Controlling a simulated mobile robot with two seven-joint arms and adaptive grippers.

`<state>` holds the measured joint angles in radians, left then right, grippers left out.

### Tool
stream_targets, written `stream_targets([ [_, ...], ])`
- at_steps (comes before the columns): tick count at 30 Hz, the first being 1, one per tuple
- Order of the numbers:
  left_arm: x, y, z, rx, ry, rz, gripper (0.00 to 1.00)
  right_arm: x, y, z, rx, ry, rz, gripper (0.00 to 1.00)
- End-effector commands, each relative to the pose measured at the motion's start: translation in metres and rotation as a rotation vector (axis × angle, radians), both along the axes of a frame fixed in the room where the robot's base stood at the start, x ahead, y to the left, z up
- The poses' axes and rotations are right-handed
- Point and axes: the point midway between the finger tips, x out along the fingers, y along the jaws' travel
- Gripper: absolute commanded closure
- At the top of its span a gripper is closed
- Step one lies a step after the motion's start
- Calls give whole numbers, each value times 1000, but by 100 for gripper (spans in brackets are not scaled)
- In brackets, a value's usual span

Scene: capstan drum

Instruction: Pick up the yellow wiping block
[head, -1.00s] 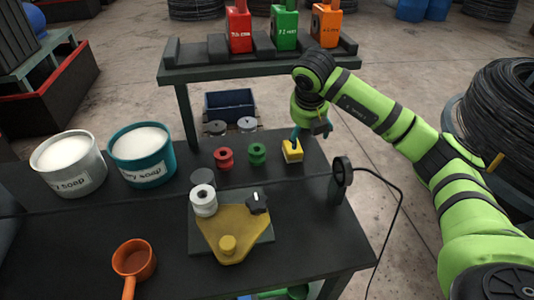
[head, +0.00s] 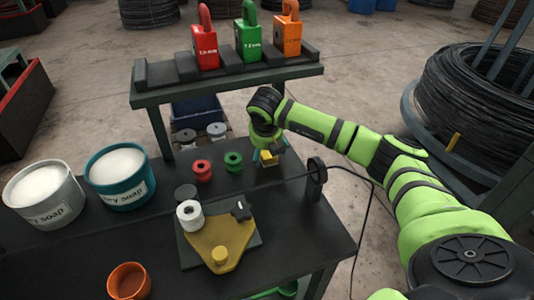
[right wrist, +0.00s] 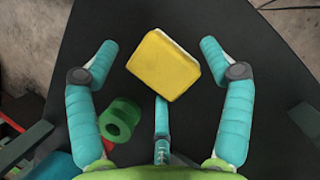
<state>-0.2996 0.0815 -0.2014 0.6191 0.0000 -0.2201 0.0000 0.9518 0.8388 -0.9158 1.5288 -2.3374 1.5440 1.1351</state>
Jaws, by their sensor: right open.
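The yellow wiping block (head: 268,160) lies on the dark table near its far edge, partly hidden by my right gripper in the head view. In the right wrist view the yellow wiping block (right wrist: 164,66) lies turned at a slant between the spread fingers. My right gripper (head: 268,154) is above the block with its fingers pointing down. In the right wrist view the right gripper (right wrist: 160,65) is open, with clear gaps between the block and the fingers on both sides. My left gripper is not in view.
Green (head: 233,162) and red (head: 202,170) spools stand left of the block. A black upright ring stand (head: 316,180) is to its right. A yellow plate (head: 218,245) with a white spool (head: 190,214) is nearer. A shelf (head: 230,78) with coloured padlock-shaped blocks stands behind.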

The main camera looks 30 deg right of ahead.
Motion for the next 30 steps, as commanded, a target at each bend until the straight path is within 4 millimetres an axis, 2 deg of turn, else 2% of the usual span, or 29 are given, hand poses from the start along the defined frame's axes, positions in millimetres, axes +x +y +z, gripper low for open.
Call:
stream_targets([
  [2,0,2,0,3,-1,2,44,0,0,0,0,0,0,19],
  [3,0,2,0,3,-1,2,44,0,0,0,-1,1,0,35],
  [5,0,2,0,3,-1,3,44,0,0,0,-1,1,0,59],
  [6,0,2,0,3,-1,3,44,0,0,0,-1,1,0,75],
  [7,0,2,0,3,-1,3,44,0,0,0,-1,1,0,78],
  [20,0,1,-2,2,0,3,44,-1,0,1,-1,2,-1,78],
  [26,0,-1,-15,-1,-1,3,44,0,0,15,-1,-3,0,78],
  [30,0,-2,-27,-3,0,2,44,-5,2,10,-54,-67,4,78],
])
